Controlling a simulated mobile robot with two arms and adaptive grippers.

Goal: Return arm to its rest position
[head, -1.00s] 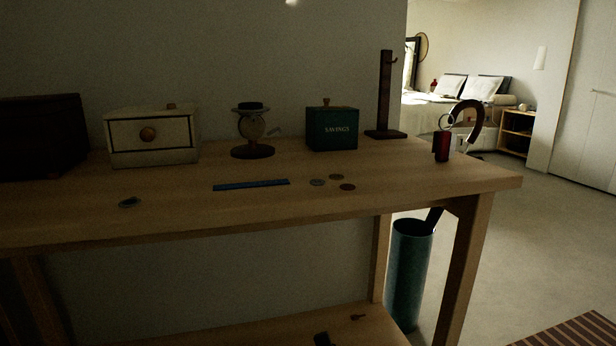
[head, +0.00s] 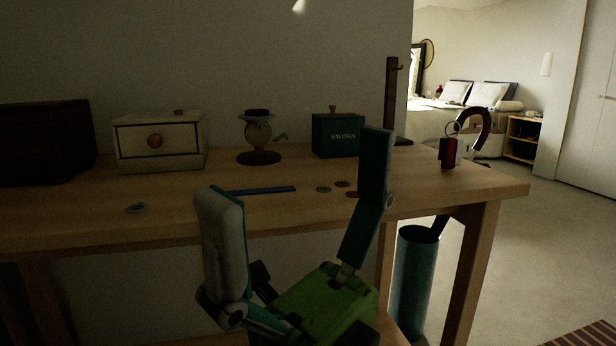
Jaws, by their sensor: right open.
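My right gripper (head: 298,200) rises from the bottom of the head view in front of the table's front edge. Its two fingers are spread wide apart, with nothing between them. The green palm (head: 325,303) shows below the fingers. The right finger covers part of the tabletop and the dark upright stand (head: 391,90) behind it. My left gripper is out of the picture.
A teal bin (head: 412,285) stands under the right end. Open floor lies right.

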